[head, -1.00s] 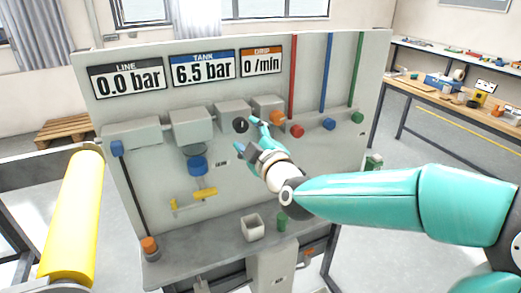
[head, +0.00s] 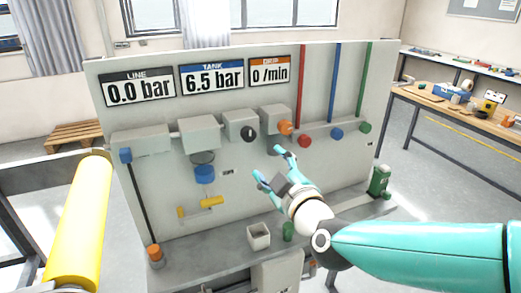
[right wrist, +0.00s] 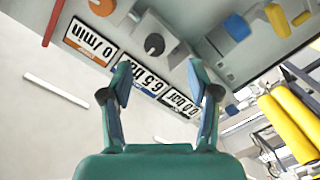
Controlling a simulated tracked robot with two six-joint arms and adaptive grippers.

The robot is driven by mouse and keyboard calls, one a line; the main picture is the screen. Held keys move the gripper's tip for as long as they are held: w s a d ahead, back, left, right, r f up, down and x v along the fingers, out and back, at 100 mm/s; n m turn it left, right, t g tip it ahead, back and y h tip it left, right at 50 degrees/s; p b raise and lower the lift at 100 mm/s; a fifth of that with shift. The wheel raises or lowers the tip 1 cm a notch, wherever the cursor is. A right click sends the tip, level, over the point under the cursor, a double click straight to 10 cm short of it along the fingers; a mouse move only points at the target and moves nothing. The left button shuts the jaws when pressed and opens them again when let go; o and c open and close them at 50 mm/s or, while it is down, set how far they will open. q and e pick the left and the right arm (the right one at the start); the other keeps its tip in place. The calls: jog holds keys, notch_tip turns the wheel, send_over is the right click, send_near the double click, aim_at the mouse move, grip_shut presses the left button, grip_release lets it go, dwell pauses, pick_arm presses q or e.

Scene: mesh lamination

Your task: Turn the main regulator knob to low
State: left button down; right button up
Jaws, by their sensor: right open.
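A black round knob (head: 248,133) with a pale mark sits on the front of a grey box on the upright panel (head: 345,160); I take it for the main regulator knob. It also shows in the right wrist view (right wrist: 154,44). Its setting is too small to read. My right gripper (head: 267,163) is open and empty, below and to the right of the knob and apart from it. In the right wrist view its two fingers (right wrist: 160,82) are spread with nothing between them.
Displays read line 0.0 bar (head: 139,88), tank 6.5 bar (head: 212,78) and drip 0 /min (head: 269,70). An orange knob (head: 285,127) is close right of the black one. A blue knob (head: 204,173) and yellow lever (head: 211,201) are lower left. A white cup (head: 259,236) stands on the ledge.

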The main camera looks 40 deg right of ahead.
aim_at(250, 136)
jog(key=s+a+r+m+b, duration=0.2)
jog(key=s+m+b, duration=0.1)
jog(key=s+m, duration=0.25)
jog(key=shift+t, duration=0.3)
jog(key=x, duration=1.7)
jog(key=shift+w+d+f, duration=0.1)
jog(key=shift+w+f, duration=0.05)
jog(key=shift+f, duration=0.05)
